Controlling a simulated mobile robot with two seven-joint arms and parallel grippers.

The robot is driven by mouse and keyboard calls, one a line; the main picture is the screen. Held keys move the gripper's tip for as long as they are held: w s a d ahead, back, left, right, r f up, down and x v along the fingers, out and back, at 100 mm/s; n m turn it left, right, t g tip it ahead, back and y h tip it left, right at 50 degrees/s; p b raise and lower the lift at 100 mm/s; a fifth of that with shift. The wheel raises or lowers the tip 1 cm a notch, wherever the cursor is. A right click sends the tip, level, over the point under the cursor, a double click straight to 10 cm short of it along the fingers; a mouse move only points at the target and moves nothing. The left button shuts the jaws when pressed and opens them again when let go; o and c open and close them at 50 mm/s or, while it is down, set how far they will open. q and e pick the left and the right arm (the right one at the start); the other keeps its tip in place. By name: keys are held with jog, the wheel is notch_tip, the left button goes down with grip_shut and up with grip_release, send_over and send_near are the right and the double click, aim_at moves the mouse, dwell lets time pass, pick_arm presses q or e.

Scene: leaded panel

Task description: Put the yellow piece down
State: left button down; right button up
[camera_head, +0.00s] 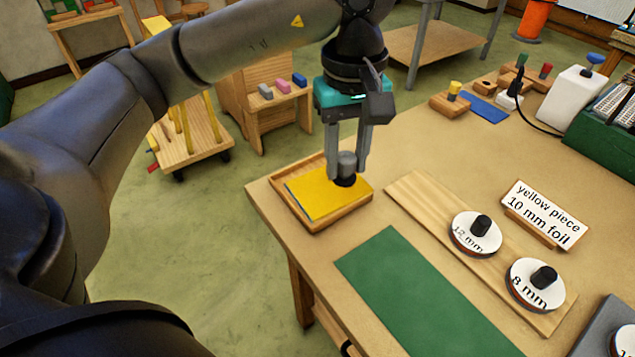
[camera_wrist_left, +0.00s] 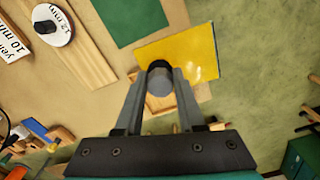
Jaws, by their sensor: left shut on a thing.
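The yellow piece (camera_head: 318,190) is a flat sheet over the shallow wooden tray (camera_head: 335,217) at the table's near-left corner. A blue edge shows along its left side. My left gripper (camera_head: 346,170) points down and is shut on a grey cylindrical knob (camera_head: 347,160) with a dark round base against the sheet. The left wrist view also shows the yellow piece (camera_wrist_left: 203,52) beyond the knob (camera_wrist_left: 160,84). I cannot tell whether the sheet rests on the tray or hangs just above it. My right gripper is not in view.
A green mat (camera_head: 420,290) lies to the right of the tray. A wooden board (camera_head: 430,205) carries white spools marked 12 mm and 8 mm. A sign (camera_head: 543,215) reads "yellow piece 10 mm foil". Bare tabletop (camera_head: 450,150) lies behind the board.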

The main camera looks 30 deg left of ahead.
pick_arm(q)
jog(key=n, duration=0.3)
jog(key=w+a+r+n, duration=0.1)
jog(key=shift+n+p, duration=0.3)
jog(key=shift+n, duration=0.1)
jog(key=w+a+r+n+p, duration=0.1)
jog(key=w+a+n+p, duration=0.3)
jog(key=n, duration=1.2)
jog(key=w+a+r+n, duration=0.15)
jog(key=a+n, duration=0.45)
jog(key=n, duration=1)
notch_tip(320, 180, down, 15)
jog(key=shift+a+f+b, duration=0.1)
jog(key=shift+b, duration=0.5)
jog(key=shift+f, duration=2.1)
jog(key=shift+f, duration=0.1)
jog(key=c, duration=0.5)
grip_release()
jog(key=shift+b, duration=0.3)
